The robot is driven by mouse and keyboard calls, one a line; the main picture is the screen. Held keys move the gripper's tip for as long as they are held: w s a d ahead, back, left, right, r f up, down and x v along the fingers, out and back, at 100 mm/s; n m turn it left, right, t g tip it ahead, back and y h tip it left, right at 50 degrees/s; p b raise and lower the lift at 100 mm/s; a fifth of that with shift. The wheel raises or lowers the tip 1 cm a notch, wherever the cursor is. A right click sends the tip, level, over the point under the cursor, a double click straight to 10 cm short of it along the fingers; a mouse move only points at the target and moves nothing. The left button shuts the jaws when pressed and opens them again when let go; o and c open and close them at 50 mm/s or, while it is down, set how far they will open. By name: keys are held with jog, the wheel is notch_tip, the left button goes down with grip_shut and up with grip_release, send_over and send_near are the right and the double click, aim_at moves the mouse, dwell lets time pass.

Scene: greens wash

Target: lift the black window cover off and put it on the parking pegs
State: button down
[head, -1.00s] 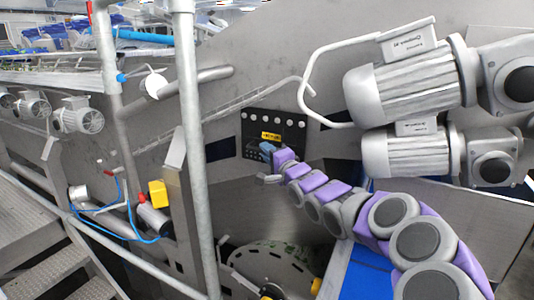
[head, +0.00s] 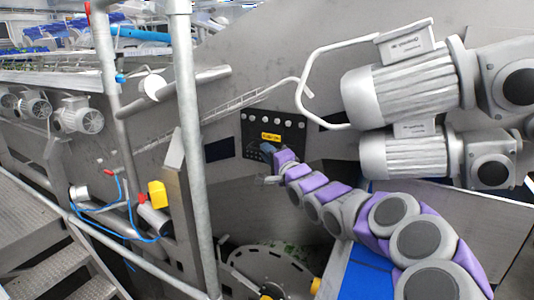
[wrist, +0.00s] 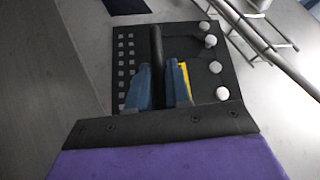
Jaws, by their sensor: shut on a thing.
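The black window cover (head: 287,142) is a dark plate with a row of pale round knobs and a yellow label. It is against the grey metal wall in the head view. In the wrist view the cover (wrist: 190,50) shows a dark bar handle, white knobs along its right side and rows of small square holes on its left. My gripper (wrist: 165,85) has blue fingers on both sides of the bar and is shut on it. In the head view my gripper (head: 268,150) is at the cover's lower middle. I cannot tell which objects are the parking pegs.
Two grey motors (head: 405,90) with a bent pipe stand right of the cover. A vertical rail post (head: 190,150) stands to the left. A dark opening (head: 220,149) is in the wall left of the cover. A round slotted disc (head: 268,270) is below.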

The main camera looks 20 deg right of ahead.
aim_at(267, 139)
jog(key=shift+d+r+p, duration=0.1)
jog(key=shift+r+p, duration=0.15)
jog(key=shift+p, duration=0.1)
jog(key=shift+r+p, duration=0.3)
jog(key=shift+p, duration=0.05)
jog(key=shift+r+p, duration=1.75)
jog(key=shift+p, duration=0.3)
jog(key=shift+a, duration=0.3)
jog(key=shift+s+a+b, duration=0.25)
jog(key=shift+s+b, duration=0.05)
jog(key=shift+b, duration=0.25)
jog(key=shift+s+a+b, duration=0.2)
jog(key=shift+a+b, duration=0.05)
jog(key=shift+b, duration=0.05)
jog(key=shift+s+a+b, duration=0.2)
jog(key=shift+a+b, duration=0.15)
jog(key=shift+b, duration=0.1)
jog(key=shift+s+a+f+b, duration=0.1)
jog(key=shift+s+a+b, duration=0.8)
jog(key=shift+a+b, duration=0.45)
jog(key=shift+s, duration=0.15)
